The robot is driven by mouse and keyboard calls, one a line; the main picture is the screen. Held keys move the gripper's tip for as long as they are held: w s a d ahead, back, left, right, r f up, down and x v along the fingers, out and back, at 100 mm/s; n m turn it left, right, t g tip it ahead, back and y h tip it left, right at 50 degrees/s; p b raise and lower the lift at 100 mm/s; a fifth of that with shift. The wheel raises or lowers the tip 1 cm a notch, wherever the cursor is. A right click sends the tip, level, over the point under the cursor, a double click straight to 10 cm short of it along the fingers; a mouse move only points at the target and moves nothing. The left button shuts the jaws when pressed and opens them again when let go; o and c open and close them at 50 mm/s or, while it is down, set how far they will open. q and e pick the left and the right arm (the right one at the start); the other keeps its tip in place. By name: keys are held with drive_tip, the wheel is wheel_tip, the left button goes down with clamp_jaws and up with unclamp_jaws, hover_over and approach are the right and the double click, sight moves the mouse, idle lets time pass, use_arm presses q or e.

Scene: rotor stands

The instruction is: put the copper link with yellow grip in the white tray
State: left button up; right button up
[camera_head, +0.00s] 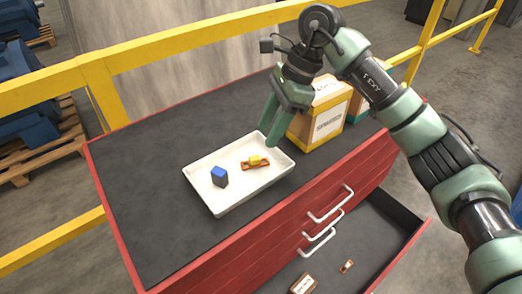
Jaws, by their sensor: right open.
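The white tray (214,207) sits on the dark top of a red cabinet. The copper link with yellow grip (255,162) lies inside the tray, toward its right side, with the yellow part on top. My right gripper (269,135) is open and empty. It points down by the tray's far right edge, apart from the copper link. My left gripper is not in view.
A blue block (219,176) stands in the tray, left of the link. A yellow box (322,115) is close to my right gripper, with a green box behind it. A lower drawer (378,252) is open and holds a small box (302,284) and a copper piece (346,266).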

drive_tip(key=shift+b+v, duration=0.45)
drive_tip(key=shift+v, duration=1.65)
drive_tip(key=shift+a, duration=0.1)
